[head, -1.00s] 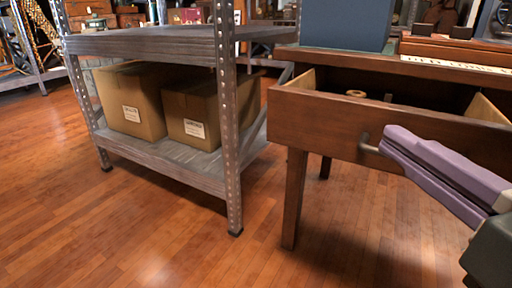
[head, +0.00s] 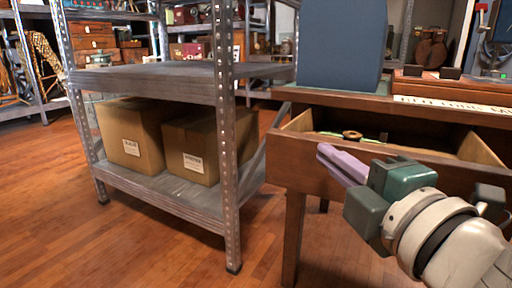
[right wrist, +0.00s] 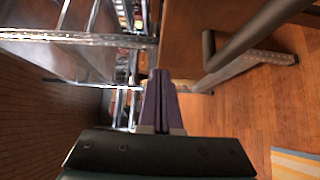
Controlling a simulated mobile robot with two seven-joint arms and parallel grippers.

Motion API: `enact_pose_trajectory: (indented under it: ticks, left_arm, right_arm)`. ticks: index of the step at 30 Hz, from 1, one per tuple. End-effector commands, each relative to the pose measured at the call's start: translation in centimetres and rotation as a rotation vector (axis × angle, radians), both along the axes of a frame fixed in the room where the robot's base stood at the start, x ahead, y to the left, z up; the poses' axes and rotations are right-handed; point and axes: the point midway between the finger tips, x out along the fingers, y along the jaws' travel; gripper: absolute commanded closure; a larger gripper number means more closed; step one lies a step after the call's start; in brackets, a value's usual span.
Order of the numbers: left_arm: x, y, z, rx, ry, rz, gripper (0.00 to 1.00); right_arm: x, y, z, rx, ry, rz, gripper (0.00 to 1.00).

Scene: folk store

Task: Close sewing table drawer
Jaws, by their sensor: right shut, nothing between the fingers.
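The sewing table drawer (head: 292,153) is pulled out from the dark wooden table (head: 390,102), with spools visible inside it. My right gripper (head: 326,153) is shut and empty, its purple fingers close in front of the drawer front's left part. In the right wrist view the shut fingers (right wrist: 158,82) lie beside the brown drawer front (right wrist: 184,40), and a dark bar-like handle (right wrist: 245,32) is at their right. Whether the fingertips touch the drawer front cannot be told. My left gripper is not in view.
A grey metal shelf (head: 150,72) with two cardboard boxes (head: 192,148) stands left of the table. A blue box (head: 340,45) and a brown case (head: 450,83) are on the tabletop. Wooden floor (head: 130,240) lies open in front.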

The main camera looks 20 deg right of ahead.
Motion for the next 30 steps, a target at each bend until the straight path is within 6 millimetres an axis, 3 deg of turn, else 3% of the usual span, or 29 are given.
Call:
enact_pose_trajectory:
  ticks: [6,20,30]
  left_arm:
    - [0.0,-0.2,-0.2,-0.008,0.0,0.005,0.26]
    - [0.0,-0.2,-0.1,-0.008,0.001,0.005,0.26]
    - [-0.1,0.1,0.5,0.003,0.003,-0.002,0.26]
  right_arm:
    - [0.9,-1.1,-0.1,-0.001,0.001,0.0,1.0]
    - [1.2,-1.5,0.0,0.0,0.0,-0.001,1.0]
    - [4.1,-4.9,0.2,-0.002,-0.002,-0.003,1.0]
